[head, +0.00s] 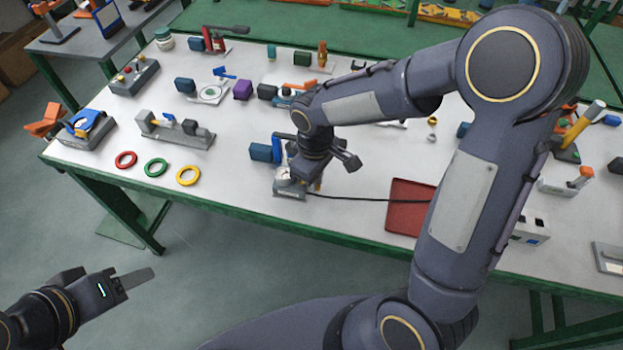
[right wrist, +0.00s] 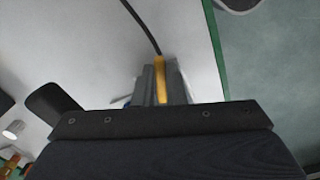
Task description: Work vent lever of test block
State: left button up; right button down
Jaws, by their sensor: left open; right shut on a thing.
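The test block (head: 290,194), a small grey base with a round gauge, stands near the front edge of the white table in the head view. A black cable (right wrist: 141,25) runs from there. My left gripper (head: 110,277) is open and empty, off the table at lower left.
Red, green and yellow rings (head: 156,167) lie left of the block. A grey fixture (head: 178,137) stands behind them. A red tray (head: 407,206) lies to the right, with the black cable reaching it. Several other devices stand along the back. My right arm covers the table's right middle.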

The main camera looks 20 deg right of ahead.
jog(key=shift+w+d+n+p, duration=0.15)
jog(key=shift+w+d+n, duration=0.1)
jog(key=shift+n, duration=0.8)
jog(key=shift+w+d+n+p, duration=0.15)
jog(key=shift+w+d+n, duration=0.1)
jog(key=shift+n, duration=0.8)
jog(key=c, duration=1.5)
grip_release()
jog(key=shift+r, duration=0.1)
notch_tip(320, 180, up, 8)
jog(key=shift+f, duration=0.2)
